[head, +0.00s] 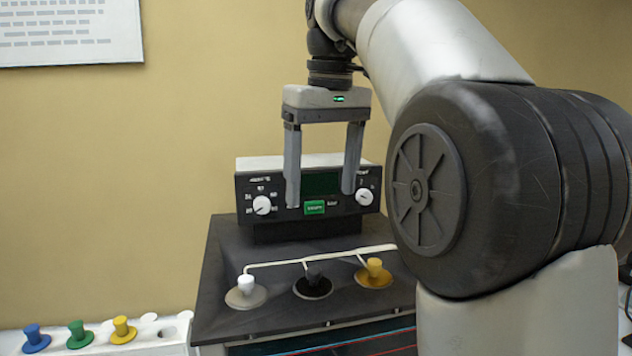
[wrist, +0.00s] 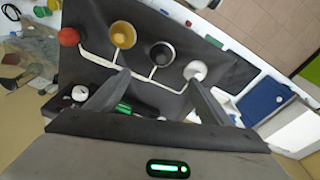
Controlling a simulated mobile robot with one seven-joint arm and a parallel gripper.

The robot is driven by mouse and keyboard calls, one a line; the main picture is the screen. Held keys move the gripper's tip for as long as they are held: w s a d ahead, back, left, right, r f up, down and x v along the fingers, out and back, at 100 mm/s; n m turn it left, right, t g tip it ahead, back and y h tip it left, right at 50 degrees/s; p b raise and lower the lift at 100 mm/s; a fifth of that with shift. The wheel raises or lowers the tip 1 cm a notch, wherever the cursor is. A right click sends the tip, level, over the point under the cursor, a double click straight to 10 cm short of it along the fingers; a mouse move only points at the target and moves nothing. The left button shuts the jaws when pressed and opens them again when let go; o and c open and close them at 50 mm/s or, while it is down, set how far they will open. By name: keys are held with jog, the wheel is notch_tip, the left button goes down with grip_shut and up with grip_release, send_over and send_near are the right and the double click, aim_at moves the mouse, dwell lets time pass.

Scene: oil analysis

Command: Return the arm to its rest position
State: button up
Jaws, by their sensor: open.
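My gripper (head: 322,198) is open and empty, pointing down in front of the control panel of the analysis machine. Its two fingers are wide apart, one toward each white knob. The control panel (head: 262,187) has a dark display, two white knobs and a green button (head: 314,207). In the wrist view my gripper (wrist: 150,90) also shows open with nothing between the fingers. My arm reaches in from the right and hides the right part of the machine.
A white rack (head: 160,335) at lower left holds blue, green and yellow plugs. A wall lies behind.

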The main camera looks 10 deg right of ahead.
jog(key=s+a+f+m+t, duration=0.1)
jog(key=s+f+m+t, duration=0.2)
jog(key=s+f, duration=1.5)
notch_tip(320, 180, down, 4)
jog(key=shift+s+r+m+t, duration=0.1)
jog(key=shift+s+m+t, duration=0.3)
jog(key=shift+t, duration=0.2)
